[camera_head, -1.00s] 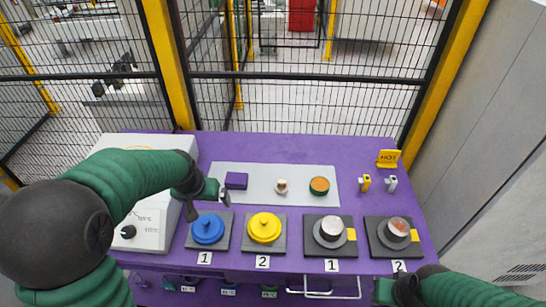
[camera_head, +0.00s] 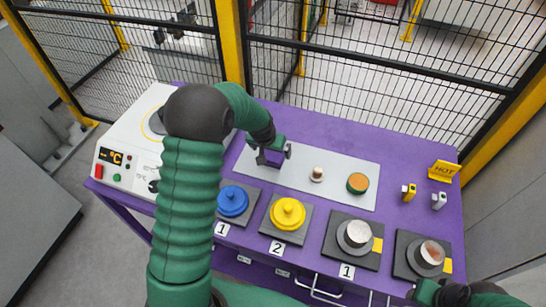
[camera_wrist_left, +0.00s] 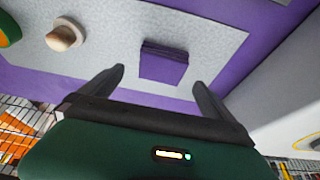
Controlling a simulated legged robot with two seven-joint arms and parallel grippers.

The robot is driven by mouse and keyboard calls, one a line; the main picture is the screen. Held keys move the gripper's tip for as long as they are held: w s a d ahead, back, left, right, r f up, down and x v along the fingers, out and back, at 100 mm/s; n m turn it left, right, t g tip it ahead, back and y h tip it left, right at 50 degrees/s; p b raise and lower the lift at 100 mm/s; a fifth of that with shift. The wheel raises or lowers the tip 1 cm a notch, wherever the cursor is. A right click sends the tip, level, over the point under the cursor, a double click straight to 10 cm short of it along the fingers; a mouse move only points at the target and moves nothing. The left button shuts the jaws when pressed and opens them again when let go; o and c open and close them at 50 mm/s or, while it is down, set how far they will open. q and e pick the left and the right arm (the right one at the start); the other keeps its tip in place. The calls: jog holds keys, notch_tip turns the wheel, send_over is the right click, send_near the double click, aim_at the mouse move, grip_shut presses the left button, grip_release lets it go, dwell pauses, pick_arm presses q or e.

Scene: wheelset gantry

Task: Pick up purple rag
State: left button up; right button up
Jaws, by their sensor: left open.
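The purple rag (camera_head: 271,157), a small folded block, lies on the light grey mat (camera_head: 335,186) on the purple table. In the left wrist view the rag (camera_wrist_left: 163,63) lies on the mat ahead of the fingertips and between their lines. My left gripper (camera_head: 274,149) is above the rag and partly hides it in the head view. In the left wrist view its two fingers (camera_wrist_left: 160,78) are spread with nothing between them. My right gripper (camera_head: 428,291) shows only in part at the lower right, and its jaw state is unclear.
A small beige-topped object (camera_head: 317,174) and a green and orange round item (camera_head: 357,183) share the mat. Blue (camera_head: 232,201) and yellow (camera_head: 288,213) lidded pieces stand in front. A white control box (camera_head: 128,160) is at the left, and a fence stands behind.

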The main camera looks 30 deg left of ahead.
aim_at(272, 154)
pick_arm(q)
jog(key=x, duration=0.3)
jog(key=shift+d+f, duration=0.15)
jog(key=shift+f, duration=0.2)
jog(key=shift+w+f, duration=0.25)
jog(key=shift+f, duration=0.05)
jog(key=shift+w+a+f, duration=0.1)
jog(key=shift+a+f, duration=0.1)
jog(key=shift+a, duration=0.25)
jog(key=shift+d+r, duration=0.1)
jog(key=shift+r, duration=0.1)
jog(key=c, duration=0.7)
jog(key=shift+d, duration=0.1)
jog(key=c, duration=0.7)
